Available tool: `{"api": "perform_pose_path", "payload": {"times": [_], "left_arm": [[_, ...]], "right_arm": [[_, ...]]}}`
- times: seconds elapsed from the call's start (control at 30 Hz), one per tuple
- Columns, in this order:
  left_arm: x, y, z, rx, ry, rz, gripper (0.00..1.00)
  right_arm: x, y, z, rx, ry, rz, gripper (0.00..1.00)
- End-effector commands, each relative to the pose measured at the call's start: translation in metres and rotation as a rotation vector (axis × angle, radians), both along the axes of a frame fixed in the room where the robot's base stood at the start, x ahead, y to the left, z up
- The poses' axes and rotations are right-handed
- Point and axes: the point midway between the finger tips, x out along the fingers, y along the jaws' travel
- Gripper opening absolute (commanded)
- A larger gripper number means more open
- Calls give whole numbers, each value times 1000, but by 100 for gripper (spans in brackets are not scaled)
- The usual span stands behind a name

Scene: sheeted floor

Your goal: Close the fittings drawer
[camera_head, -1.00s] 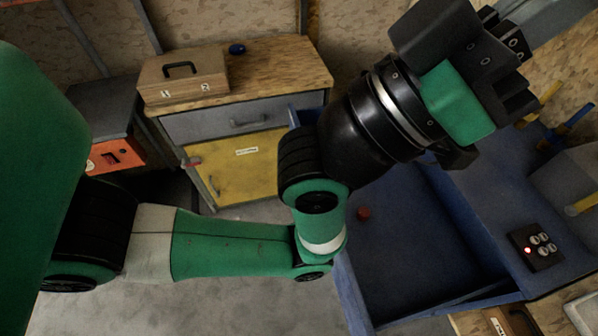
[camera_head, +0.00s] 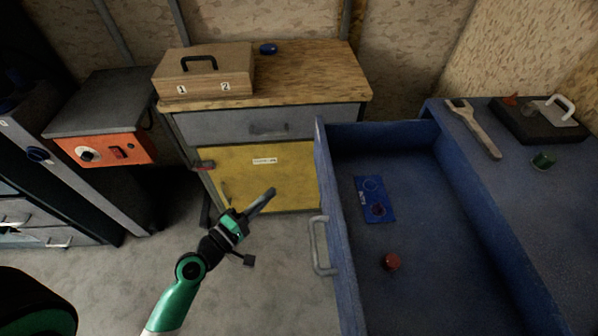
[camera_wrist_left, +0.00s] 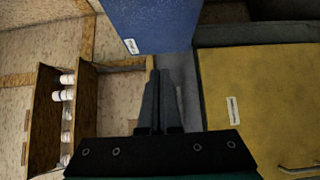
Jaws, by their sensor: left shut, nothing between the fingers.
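A deep blue drawer (camera_head: 324,178) stands open at the centre right of the head view, with a grey bar handle (camera_head: 320,246) on its outer left face. I cannot read a label on it there. Inside are a blue card (camera_head: 366,208) and a red round piece (camera_head: 390,261). My left gripper (camera_head: 268,194) is shut and empty, to the left of the drawer front and apart from it. In the left wrist view its fingers (camera_wrist_left: 160,98) are together, below a blue panel (camera_wrist_left: 150,22) with a white label. My right gripper is not in view.
A yellow-doored cabinet (camera_head: 285,185) with a wooden top and box (camera_head: 205,75) stands behind my gripper. A grey and orange unit (camera_head: 105,148) is at left. Grey floor is clear before the drawer.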

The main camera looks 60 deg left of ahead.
Motion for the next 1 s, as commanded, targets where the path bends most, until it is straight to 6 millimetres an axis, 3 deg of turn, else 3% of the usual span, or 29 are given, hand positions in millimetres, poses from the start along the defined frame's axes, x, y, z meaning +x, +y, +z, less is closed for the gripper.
{"api": "perform_pose_path", "payload": {"times": [0.27,0.7,1.0], "left_arm": [[15,5,4,6,-3,-3,0],[102,32,4,8,-4,-5,0],[131,14,4,7,-1,-3,0]], "right_arm": [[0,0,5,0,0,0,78],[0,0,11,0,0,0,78],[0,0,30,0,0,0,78]]}}
